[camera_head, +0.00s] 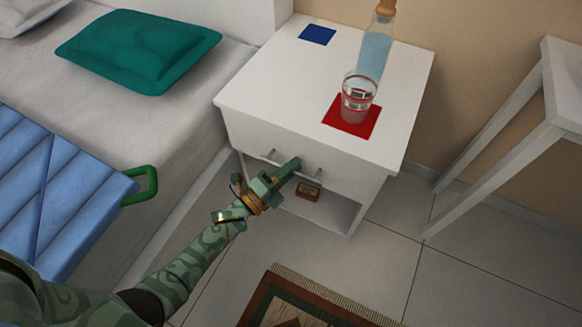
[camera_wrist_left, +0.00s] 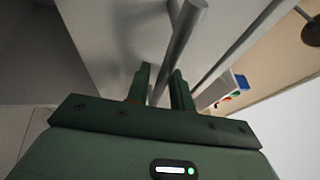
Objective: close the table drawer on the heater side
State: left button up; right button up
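The white bedside table (camera_head: 375,150) stands by the bed, and its drawer front (camera_head: 245,137) bears a metal bar handle (camera_head: 268,155). I cannot tell whether this drawer is fully shut or slightly out. My left gripper (camera_head: 289,166) is at the middle of the handle and hides part of it. In the left wrist view the two green fingers (camera_wrist_left: 160,80) stand apart, with a grey bar (camera_wrist_left: 182,38) running between them; firm contact does not show. No heater is in view, so I cannot tell the heater side. My right gripper is not in view.
On the tabletop are a glass (camera_head: 359,97) on a red mat (camera_head: 338,121), a corked bottle (camera_head: 376,48) and a blue square (camera_head: 318,34). A small brown box (camera_head: 308,192) lies on the shelf below. The bed (camera_head: 190,115) is left; a white table (camera_head: 555,100) stands right.

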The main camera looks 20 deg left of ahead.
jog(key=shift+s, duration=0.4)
pick_arm(q)
jog(key=shift+f, duration=0.1)
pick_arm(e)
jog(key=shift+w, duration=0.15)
